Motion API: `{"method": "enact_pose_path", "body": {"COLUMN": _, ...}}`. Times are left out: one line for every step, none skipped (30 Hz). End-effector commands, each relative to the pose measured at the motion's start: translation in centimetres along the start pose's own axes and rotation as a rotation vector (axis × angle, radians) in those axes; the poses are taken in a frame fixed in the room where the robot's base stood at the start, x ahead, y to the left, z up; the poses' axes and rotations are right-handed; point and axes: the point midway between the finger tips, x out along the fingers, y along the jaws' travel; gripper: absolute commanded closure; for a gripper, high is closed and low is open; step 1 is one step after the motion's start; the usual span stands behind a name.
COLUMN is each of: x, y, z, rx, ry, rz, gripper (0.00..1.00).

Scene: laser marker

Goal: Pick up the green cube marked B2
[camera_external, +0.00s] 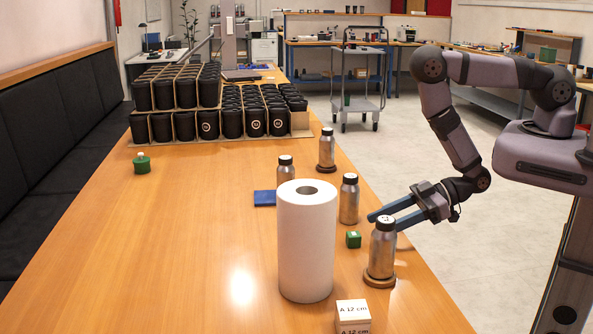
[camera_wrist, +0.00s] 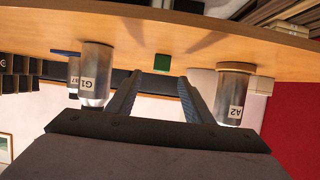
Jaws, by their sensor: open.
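A small green cube (camera_external: 353,240) rests on the wooden table, between two metal bottles and right of the paper roll. It also shows in the wrist view (camera_wrist: 161,63), straight ahead between my fingers and beyond their tips. No marking on it can be read. My gripper (camera_external: 385,219) is open and empty, low over the table's right edge, to the right of the cube and apart from it. In the wrist view its two fingers (camera_wrist: 160,77) are spread, and the scene appears upside down.
A metal bottle (camera_external: 381,252) marked A2 in the wrist view (camera_wrist: 235,95) stands near my fingers. Another bottle (camera_external: 349,201) stands behind the cube. A paper roll (camera_external: 306,245) stands left, a white box (camera_external: 352,314) in front.

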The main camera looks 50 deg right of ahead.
Motion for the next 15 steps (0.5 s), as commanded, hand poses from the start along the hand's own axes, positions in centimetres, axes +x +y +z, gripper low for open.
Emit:
{"method": "enact_pose_path", "body": {"x": 0.4, "y": 0.0, "z": 0.0, "rx": -0.002, "ry": 0.003, "rz": -0.001, "gripper": 0.53}}
{"method": "enact_pose_path", "body": {"x": 0.7, "y": 0.0, "z": 0.0, "rx": -0.002, "ry": 0.004, "rz": -0.001, "gripper": 0.53}}
{"method": "enact_pose_path", "body": {"x": 1.1, "y": 0.0, "z": 0.0, "rx": -0.003, "ry": 0.004, "rz": -0.002, "gripper": 0.53}}
{"method": "enact_pose_path", "body": {"x": 1.3, "y": 0.0, "z": 0.0, "rx": -0.002, "ry": 0.004, "rz": -0.001, "gripper": 0.53}}
{"method": "enact_pose_path", "body": {"x": 1.5, "y": 0.0, "z": 0.0, "rx": -0.002, "ry": 0.004, "rz": -0.001, "gripper": 0.53}}
{"method": "enact_pose_path", "body": {"x": 1.8, "y": 0.0, "z": 0.0, "rx": -0.001, "ry": 0.003, "rz": 0.000, "gripper": 0.53}}
{"method": "enact_pose_path", "body": {"x": 1.9, "y": 0.0, "z": 0.0, "rx": -0.001, "ry": 0.002, "rz": 0.000, "gripper": 0.53}}
{"method": "enact_pose_path", "body": {"x": 1.9, "y": 0.0, "z": 0.0, "rx": -0.001, "ry": 0.001, "rz": 0.000, "gripper": 0.53}}
{"method": "enact_pose_path", "body": {"x": 1.9, "y": 0.0, "z": 0.0, "rx": -0.001, "ry": 0.000, "rz": 0.001, "gripper": 0.53}}
{"method": "enact_pose_path", "body": {"x": 1.9, "y": 0.0, "z": 0.0, "rx": -0.001, "ry": 0.000, "rz": 0.001, "gripper": 0.53}}
{"method": "enact_pose_path", "body": {"x": 2.0, "y": 0.0, "z": 0.0, "rx": -0.001, "ry": 0.000, "rz": 0.001, "gripper": 0.53}}
{"method": "enact_pose_path", "body": {"x": 2.2, "y": 0.0, "z": 0.1, "rx": -0.001, "ry": 0.001, "rz": 0.000, "gripper": 0.53}}
{"method": "enact_pose_path", "body": {"x": 2.4, "y": -0.1, "z": 0.1, "rx": -0.002, "ry": 0.002, "rz": 0.000, "gripper": 0.53}}
{"method": "enact_pose_path", "body": {"x": 2.6, "y": -0.1, "z": 0.2, "rx": -0.002, "ry": 0.003, "rz": -0.001, "gripper": 0.53}}
{"method": "enact_pose_path", "body": {"x": 3.0, "y": -0.1, "z": 0.3, "rx": -0.003, "ry": 0.003, "rz": -0.002, "gripper": 0.53}}
